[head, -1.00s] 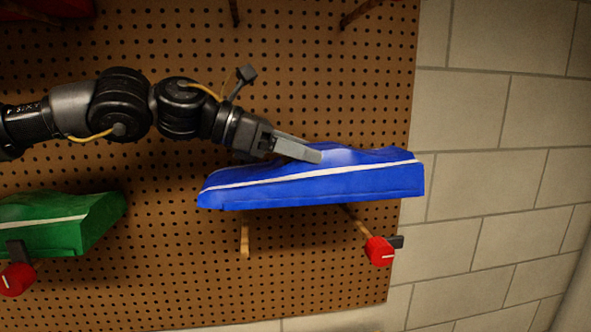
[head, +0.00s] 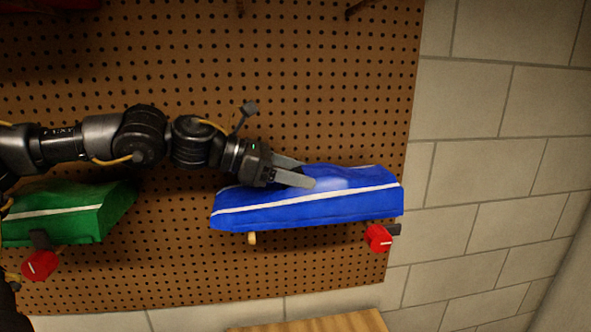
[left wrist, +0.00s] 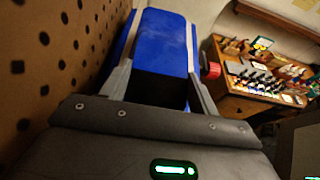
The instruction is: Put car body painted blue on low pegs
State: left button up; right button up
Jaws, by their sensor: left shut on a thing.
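The blue car body (head: 300,210) with white stripes is in front of the pegboard, roughly level, its right end slightly higher in the head view. My left gripper (head: 308,174) is shut on it near its top middle. The left wrist view shows the blue body (left wrist: 160,40) between the two fingers. The left low peg (head: 252,239) shows only its tip just under the body's lower edge. Near the right end a red piece with a dark part (head: 378,238) shows below the body; the right peg is hidden. I cannot tell whether the body touches the pegs. My right gripper is not in view.
A green car body (head: 70,212) hangs at the left of the pegboard (head: 320,90), with a red piece (head: 40,265) below it. Upper pegs (head: 362,8) are empty. The left wrist view shows a cluttered wooden table (left wrist: 240,105) at right.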

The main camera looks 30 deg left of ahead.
pick_arm(q)
jog(key=shift+s+d, duration=0.1)
jog(key=o, duration=0.6)
jog(key=shift+f+b, duration=0.1)
jog(key=shift+b, duration=0.2)
jog(key=o, duration=0.5)
jog(key=shift+r, duration=0.2)
jog(key=shift+p, duration=0.3)
jog(key=b+v, duration=0.4)
jog(key=v, duration=0.7)
jog(key=shift+s+a+r, duration=0.15)
jog(key=shift+s+a, duration=0.15)
jog(key=shift+a, duration=0.05)
